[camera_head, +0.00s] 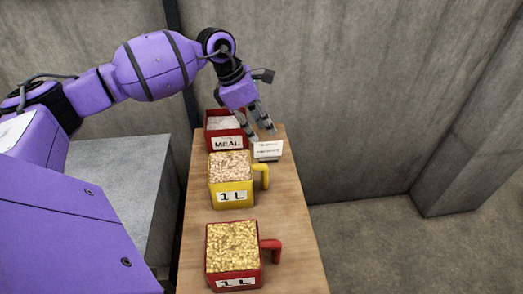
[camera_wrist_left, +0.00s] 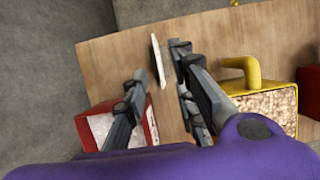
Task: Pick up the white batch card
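The white batch card (camera_head: 268,149) stands in a small grey holder at the right edge of the wooden table, with printed lines on its face. It shows nearly edge-on in the left wrist view (camera_wrist_left: 158,62). My left gripper (camera_head: 263,136) reaches down just behind and above the card. In the left wrist view its fingers (camera_wrist_left: 159,62) are apart, with the card between the line of the two tips, closer to the right finger. Whether a finger touches the card I cannot tell. My right gripper is in neither view.
A red box labelled MEAL (camera_head: 224,143) stands left of the gripper. A yellow measure (camera_head: 232,190) with grain and a handle stands in front, and a red measure (camera_head: 233,262) stands closer. A grey block (camera_head: 120,175) is left of the table (camera_head: 290,235).

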